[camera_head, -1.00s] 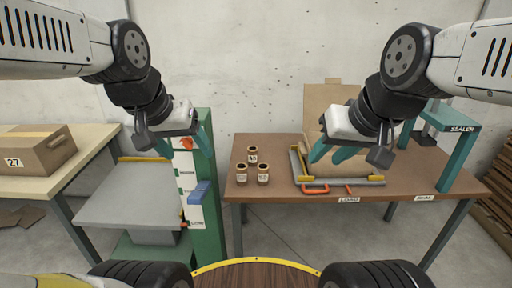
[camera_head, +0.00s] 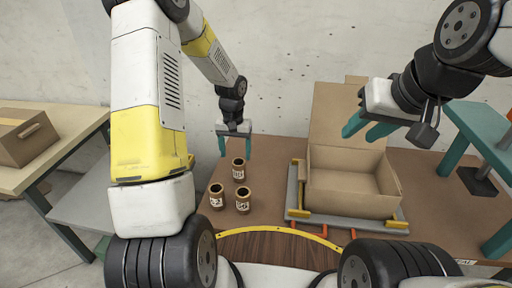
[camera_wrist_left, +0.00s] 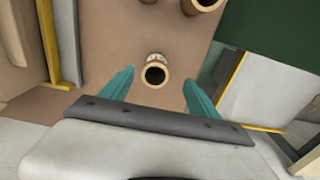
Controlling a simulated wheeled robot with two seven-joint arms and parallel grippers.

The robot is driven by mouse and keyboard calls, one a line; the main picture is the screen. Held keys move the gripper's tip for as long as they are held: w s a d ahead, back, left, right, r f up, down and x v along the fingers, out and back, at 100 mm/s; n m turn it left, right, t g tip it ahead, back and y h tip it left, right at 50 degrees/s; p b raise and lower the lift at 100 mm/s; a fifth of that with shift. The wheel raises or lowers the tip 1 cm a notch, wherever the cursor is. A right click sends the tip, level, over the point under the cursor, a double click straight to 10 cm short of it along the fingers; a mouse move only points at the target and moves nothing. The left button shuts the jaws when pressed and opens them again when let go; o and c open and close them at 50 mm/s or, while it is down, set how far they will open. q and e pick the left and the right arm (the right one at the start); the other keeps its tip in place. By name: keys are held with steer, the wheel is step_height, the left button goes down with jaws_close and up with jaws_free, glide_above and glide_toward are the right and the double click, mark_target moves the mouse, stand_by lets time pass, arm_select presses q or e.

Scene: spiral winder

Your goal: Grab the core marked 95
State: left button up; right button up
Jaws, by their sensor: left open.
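Three short brown cardboard cores with white labels stand upright on the brown table: a far one (camera_head: 238,170), a near left one (camera_head: 216,198) and a near right one (camera_head: 242,201). The label marks are too small to read surely. My left gripper (camera_head: 235,149) is open just beyond and above the far core. In the left wrist view, my left gripper (camera_wrist_left: 158,88) has its fingers spread on either side of this core (camera_wrist_left: 156,73), with nothing held. My right gripper (camera_head: 360,134) is open and empty near the open box.
An open cardboard box (camera_head: 350,193) sits in a grey and yellow frame (camera_head: 292,196) right of the cores. A teal sealer stand (camera_head: 482,125) is at the far right. A closed box (camera_head: 24,138) rests on the left table. Bare table lies between cores and frame.

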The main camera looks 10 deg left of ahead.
mark_target(239, 168)
arm_select(q)
steer(key=f, duration=0.6)
steer(key=w+f, duration=0.1)
steer(key=f, duration=0.2)
steer(key=shift+d, duration=0.35)
steer(key=shift+c, duration=0.4)
steer(key=c, duration=1.4)
